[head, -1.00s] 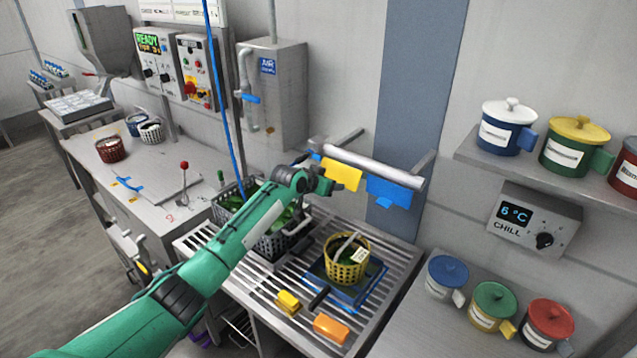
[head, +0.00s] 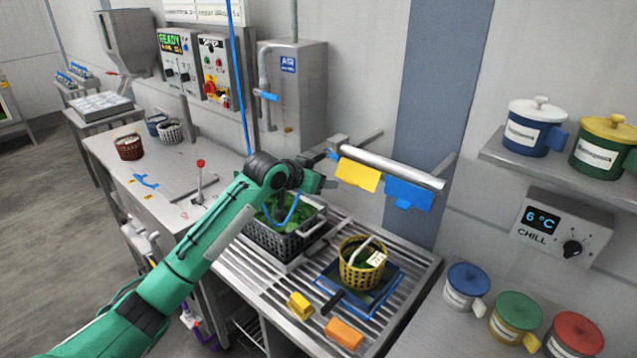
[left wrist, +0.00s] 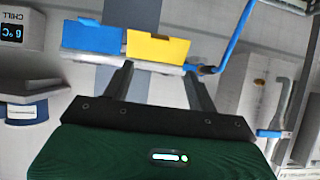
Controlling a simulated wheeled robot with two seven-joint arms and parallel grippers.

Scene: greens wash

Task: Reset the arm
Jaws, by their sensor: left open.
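My left arm is green and comes in from the lower left in the head view. Its gripper (head: 325,170) is raised above the slatted counter, close to the rail with a yellow tag (head: 358,175) and a blue tag (head: 408,193). In the left wrist view, the two fingers of the gripper (left wrist: 158,82) stand wide apart with nothing between them. The yellow tag (left wrist: 157,48) and the blue tag (left wrist: 92,38) hang beyond the fingertips. My right gripper shows in neither view.
A dark crate of greens (head: 285,243) stands below the arm. A yellow basket (head: 348,272) sits on a blue-edged plate to its right. Yellow and orange blocks (head: 343,333) lie in front. Lidded pots (head: 535,130) stand on the right shelf. The air above the basket is clear.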

